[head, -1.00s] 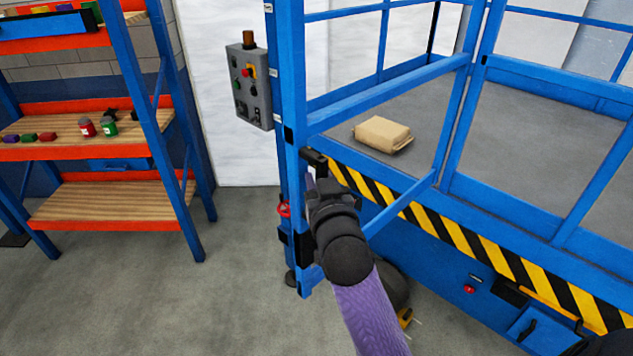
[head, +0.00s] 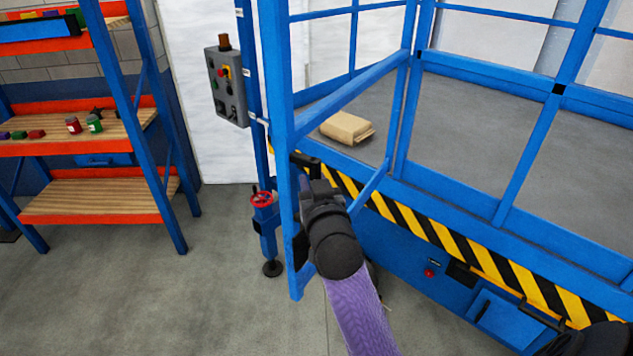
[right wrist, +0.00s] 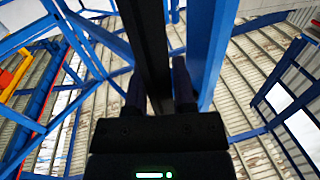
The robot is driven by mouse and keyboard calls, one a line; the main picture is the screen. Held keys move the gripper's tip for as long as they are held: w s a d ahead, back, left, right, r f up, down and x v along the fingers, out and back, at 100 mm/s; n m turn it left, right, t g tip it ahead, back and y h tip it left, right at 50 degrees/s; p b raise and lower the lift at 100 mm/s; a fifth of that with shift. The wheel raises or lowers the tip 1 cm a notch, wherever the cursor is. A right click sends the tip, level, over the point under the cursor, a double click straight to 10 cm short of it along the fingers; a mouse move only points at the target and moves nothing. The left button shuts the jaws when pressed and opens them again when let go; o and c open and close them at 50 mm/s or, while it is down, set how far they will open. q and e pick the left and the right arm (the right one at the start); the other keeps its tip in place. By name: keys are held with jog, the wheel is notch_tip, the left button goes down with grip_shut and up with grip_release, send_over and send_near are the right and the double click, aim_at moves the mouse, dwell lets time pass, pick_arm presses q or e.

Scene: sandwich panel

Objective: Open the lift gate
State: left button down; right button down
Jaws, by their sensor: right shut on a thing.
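The lift gate (head: 343,105) is a blue tube frame on the near side of the lift platform. Its free upright stands apart from the blue fixed post (head: 256,95), with a gap between them, so the gate is partly open towards me. My right gripper (head: 306,182) is at the black handle (head: 306,160) on that upright and is shut on it. In the right wrist view, the two fingers (right wrist: 160,88) stand on either side of the dark handle bar (right wrist: 152,45), beside a blue upright.
A grey control box (head: 227,88) hangs on the fixed post, with a red handwheel (head: 262,199) lower down. A cardboard package (head: 346,128) lies on the platform. A shelf rack (head: 95,195) stands at left. The floor (head: 215,280) between rack and lift is clear.

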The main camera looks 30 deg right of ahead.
pick_arm(q)
jog(key=shift+w, duration=0.1)
pick_arm(e)
jog(key=shift+a+f, duration=0.2)
jog(key=shift+f, duration=0.05)
jog(key=c, duration=0.7)
grip_release()
jog(key=shift+a, duration=0.1)
jog(key=shift+o, duration=0.7)
jog(key=shift+s+a+r, duration=0.1)
jog(key=shift+a+r, duration=0.1)
jog(key=shift+a, duration=0.15)
jog(key=shift+s+a+r, duration=0.1)
jog(key=shift+d, duration=0.35)
pick_arm(q)
jog(key=shift+s+a+f+b, duration=0.1)
jog(key=shift+a+f+b, duration=0.05)
jog(key=shift+f+b, duration=0.4)
jog(key=shift+s+a+f+b, duration=0.1)
jog(key=shift+f+b, duration=0.3)
jog(key=shift+f, duration=0.15)
pick_arm(e)
jog(key=v, duration=0.9)
jog(key=shift+s+a, duration=0.2)
jog(key=shift+s, duration=0.1)
